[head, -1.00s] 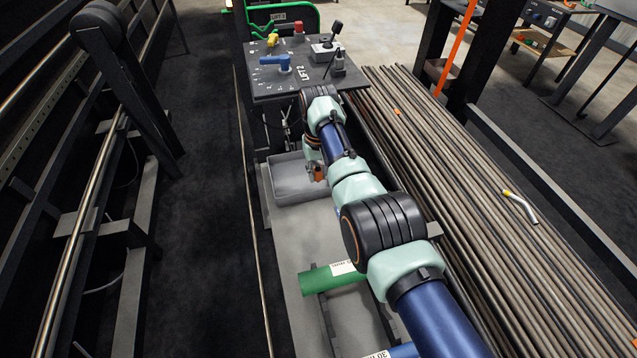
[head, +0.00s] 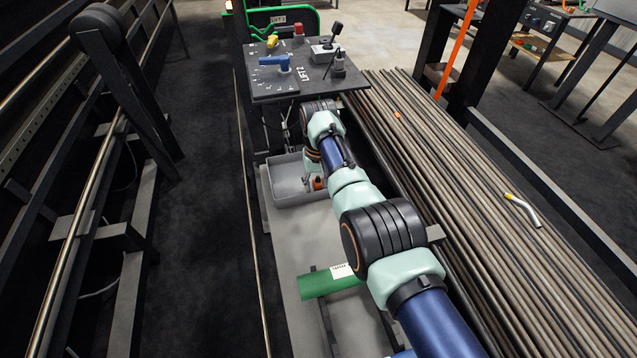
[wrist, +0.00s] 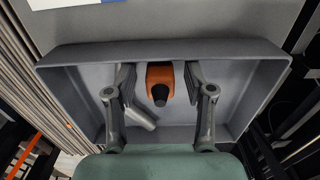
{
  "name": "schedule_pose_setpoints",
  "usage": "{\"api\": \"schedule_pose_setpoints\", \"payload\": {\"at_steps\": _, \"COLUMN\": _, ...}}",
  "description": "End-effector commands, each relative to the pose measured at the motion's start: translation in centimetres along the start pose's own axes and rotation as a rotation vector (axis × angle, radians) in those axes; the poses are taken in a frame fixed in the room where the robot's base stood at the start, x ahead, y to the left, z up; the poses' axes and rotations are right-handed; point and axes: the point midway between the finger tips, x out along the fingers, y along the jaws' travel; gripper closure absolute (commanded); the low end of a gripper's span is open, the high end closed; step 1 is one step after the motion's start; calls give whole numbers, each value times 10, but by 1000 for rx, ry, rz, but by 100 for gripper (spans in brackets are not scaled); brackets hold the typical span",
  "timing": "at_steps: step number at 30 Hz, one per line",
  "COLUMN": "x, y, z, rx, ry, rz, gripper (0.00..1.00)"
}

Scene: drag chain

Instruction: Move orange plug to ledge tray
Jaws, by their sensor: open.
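The orange plug (wrist: 160,78), with a dark round end, shows in the wrist view between my two fingers. It appears to be inside the grey tray, with a gap to each finger. In the head view only a small part of the plug (head: 318,183) shows beside my gripper (head: 310,178). My gripper (wrist: 160,76) is open, with its fingers reaching down over the tray, one on each side of the plug. The grey tray (head: 284,200) sits on the ledge below the control panel; its rim also shows in the wrist view (wrist: 50,66).
A short grey bent piece (wrist: 140,118) lies in the tray near the left finger. A control panel (head: 300,75) with levers stands behind the tray. Long rods (head: 450,150) lie to the right. A green tube (head: 325,284) lies on the ledge nearer the camera.

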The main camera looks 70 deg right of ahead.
Motion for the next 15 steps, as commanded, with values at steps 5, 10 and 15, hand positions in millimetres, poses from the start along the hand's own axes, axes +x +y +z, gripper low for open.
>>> {"api": "schedule_pose_setpoints", "payload": {"at_steps": 5, "x": -24, "y": 0, "z": 0, "rx": 0, "ry": 2, "rz": 0, "gripper": 47}}
{"api": "schedule_pose_setpoints", "payload": {"at_steps": 10, "x": -69, "y": 0, "z": -1, "rx": 0, "ry": 4, "rz": 0, "gripper": 47}}
{"api": "schedule_pose_setpoints", "payload": {"at_steps": 15, "x": -104, "y": 0, "z": 0, "rx": 0, "ry": 2, "rz": 0, "gripper": 47}}
